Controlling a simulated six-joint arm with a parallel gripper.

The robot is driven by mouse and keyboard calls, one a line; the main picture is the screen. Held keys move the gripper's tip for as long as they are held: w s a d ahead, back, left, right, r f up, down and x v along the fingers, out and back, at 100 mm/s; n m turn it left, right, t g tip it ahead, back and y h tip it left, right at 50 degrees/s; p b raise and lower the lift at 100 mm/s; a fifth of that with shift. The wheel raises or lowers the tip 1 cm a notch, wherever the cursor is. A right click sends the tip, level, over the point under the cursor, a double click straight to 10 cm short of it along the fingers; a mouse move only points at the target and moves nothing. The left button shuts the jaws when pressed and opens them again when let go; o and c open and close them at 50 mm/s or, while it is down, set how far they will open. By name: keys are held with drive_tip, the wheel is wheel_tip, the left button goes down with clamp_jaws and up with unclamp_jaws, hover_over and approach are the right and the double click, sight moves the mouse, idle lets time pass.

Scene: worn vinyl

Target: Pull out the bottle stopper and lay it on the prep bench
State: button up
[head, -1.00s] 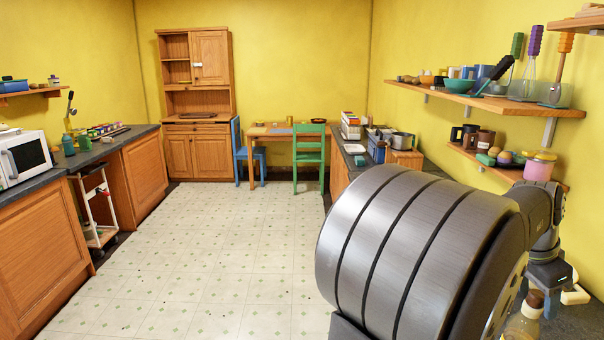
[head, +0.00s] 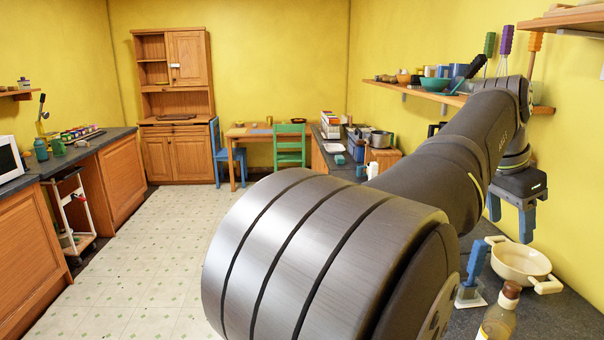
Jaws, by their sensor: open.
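A bottle (head: 497,324) of yellowish-brown contents stands at the bottom right, its lower part cut off by the frame edge. A brown stopper (head: 511,291) sits on top of its neck. My gripper (head: 511,222) has blue fingers that point down, spread apart with nothing between them. It hangs above and behind the bottle in the picture, apart from it, over the far side of the dark worktop (head: 568,316) at the right. I cannot tell whether this worktop is the prep bench.
A cream two-handled pot (head: 522,262) stands on the worktop below my gripper. A blue-handled tool (head: 474,268) with a pale base stands left of it. A wall shelf (head: 432,97) with bowls runs behind my arm. The worktop right of the bottle looks clear.

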drive_tip(key=shift+a+r, duration=0.2)
drive_tip(key=shift+r, duration=0.35)
drive_tip(key=shift+c, duration=0.2)
drive_tip(key=n+g+h, duration=0.5)
drive_tip(key=n+h, duration=0.5)
drive_tip(key=n, duration=1.3)
approach(510, 293)
drive_tip(key=s, duration=0.6)
drive_tip(key=w+a+f+n+t+h, duration=0.2)
drive_tip(key=w+a+n+t+h, duration=0.25)
drive_tip(key=n, duration=0.85)
drive_tip(key=shift+t+y, duration=0.25)
drive_tip(key=shift+t, duration=0.6)
drive_tip(key=d, duration=1.7)
drive_tip(key=shift+s, duration=0.1)
